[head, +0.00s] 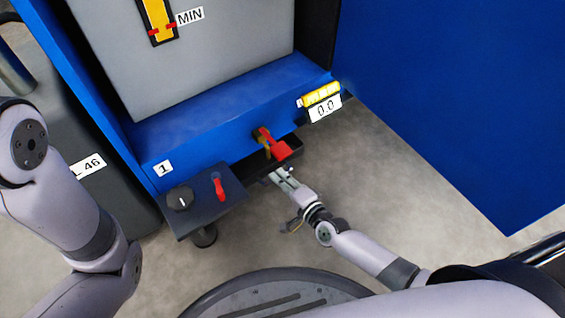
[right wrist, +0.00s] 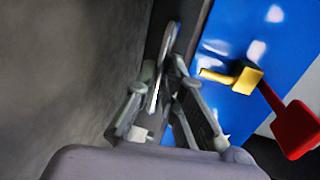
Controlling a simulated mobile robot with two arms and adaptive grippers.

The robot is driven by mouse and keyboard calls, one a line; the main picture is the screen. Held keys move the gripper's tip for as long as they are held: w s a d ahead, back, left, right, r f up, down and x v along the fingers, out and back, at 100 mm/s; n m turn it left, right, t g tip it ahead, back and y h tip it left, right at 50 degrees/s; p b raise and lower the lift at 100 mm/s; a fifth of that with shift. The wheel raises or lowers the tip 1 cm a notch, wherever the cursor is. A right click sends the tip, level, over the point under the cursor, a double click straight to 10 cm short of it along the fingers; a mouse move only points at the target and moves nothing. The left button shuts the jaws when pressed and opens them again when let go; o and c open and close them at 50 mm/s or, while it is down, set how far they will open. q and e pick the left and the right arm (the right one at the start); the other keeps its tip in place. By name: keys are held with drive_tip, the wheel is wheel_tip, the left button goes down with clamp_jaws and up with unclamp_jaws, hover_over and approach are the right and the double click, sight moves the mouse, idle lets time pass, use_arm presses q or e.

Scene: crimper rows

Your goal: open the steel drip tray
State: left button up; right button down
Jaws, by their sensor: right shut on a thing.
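The steel drip tray (head: 258,167) shows as a dark, shallow shape low at the blue machine's front, under a brass tap with a red lever (head: 281,151). My right gripper (head: 282,178) is at its front edge. In the right wrist view the fingers (right wrist: 163,88) are closed around a thin metal handle (right wrist: 168,42) in front of a dark strip. The tray's inside is mostly hidden, and I cannot tell how far it stands out. My left arm shows at the left of the head view, but its gripper is out of the picture.
A small dark panel with a black knob (head: 180,198) and red switch (head: 219,188) juts out left of the tray. A yellow label and a 0.0 display (head: 325,108) are at the right. A blue panel (head: 450,90) stands further right. Bare concrete floor lies in front.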

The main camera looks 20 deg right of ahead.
drive_tip(key=f+p+v, duration=0.1)
drive_tip(key=v, duration=0.6)
drive_tip(key=shift+s+f, duration=0.2)
drive_tip(key=shift+f, duration=0.1)
drive_tip(key=shift+d, duration=0.1)
drive_tip(key=c, duration=1.7)
unclamp_jaws()
drive_tip(key=v, duration=0.7)
drive_tip(key=shift+s, duration=0.25)
drive_tip(key=shift+d+r, duration=0.1)
